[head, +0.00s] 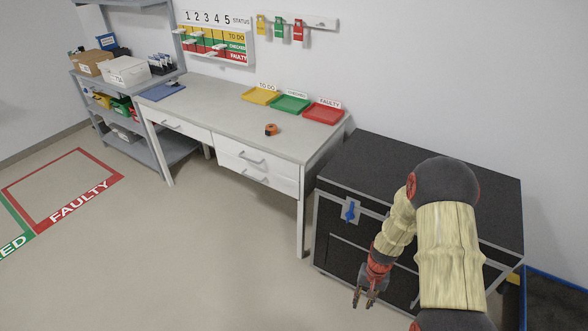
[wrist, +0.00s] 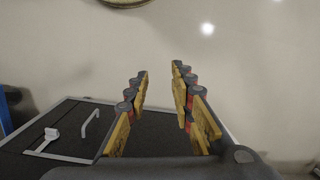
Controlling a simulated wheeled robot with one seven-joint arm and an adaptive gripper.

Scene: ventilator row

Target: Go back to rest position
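My gripper (head: 364,297) is at the lower middle right of the head view, low in front of the black case. It hangs below my bent arm and points down. In the wrist view my gripper (wrist: 160,95) has its two yellow-padded fingers apart, with nothing between them. Pale floor shows beyond the fingertips.
The black case (head: 350,160) with grey edges and a blue latch stands close beside my arm. Left of it is a grey workbench (head: 215,110) with yellow, green and red trays (head: 323,113) and an orange item (head: 270,129). Open floor (head: 190,260) lies in front.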

